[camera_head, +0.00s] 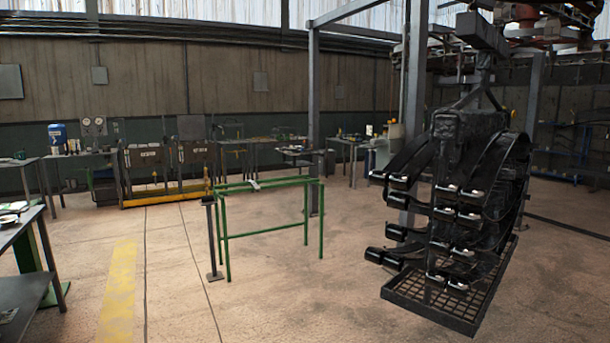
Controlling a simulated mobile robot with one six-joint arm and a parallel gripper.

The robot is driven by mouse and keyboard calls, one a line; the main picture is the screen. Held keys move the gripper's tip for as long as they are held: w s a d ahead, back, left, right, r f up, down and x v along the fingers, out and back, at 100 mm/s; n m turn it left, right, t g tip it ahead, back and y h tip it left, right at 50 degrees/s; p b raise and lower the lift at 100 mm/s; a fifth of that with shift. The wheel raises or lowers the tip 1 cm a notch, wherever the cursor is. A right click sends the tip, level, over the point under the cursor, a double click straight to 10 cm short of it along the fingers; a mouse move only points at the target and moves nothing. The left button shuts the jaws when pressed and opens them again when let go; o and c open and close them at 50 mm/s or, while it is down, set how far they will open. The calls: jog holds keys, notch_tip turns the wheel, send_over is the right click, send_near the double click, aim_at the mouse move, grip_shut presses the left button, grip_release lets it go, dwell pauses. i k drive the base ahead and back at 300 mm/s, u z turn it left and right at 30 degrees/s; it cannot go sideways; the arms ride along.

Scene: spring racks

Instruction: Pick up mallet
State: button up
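No mallet can be clearly made out. A small pale object (255,184) lies on the top of the green frame stand (265,233) in the middle of the floor. It is too small to tell whether it is a mallet. My gripper is not in view.
A hanging rack of black leaf springs (455,200) with a grid base (440,296) fills the right. A dark post (216,240) stands left of the green stand. Tables (30,235) edge the left. Workbenches line the back wall. The floor (180,290) in front is clear.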

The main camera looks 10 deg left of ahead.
aim_at(211, 197)
jog(key=u, duration=0.3)
jog(key=i, duration=1.35)
jog(key=u, duration=0.55)
jog(key=i, duration=0.75)
jog(key=u, duration=0.55)
jog(key=i, duration=1.55)
jog(key=u, duration=0.35)
jog(key=i, duration=1.6)
jog(key=u, duration=0.1)
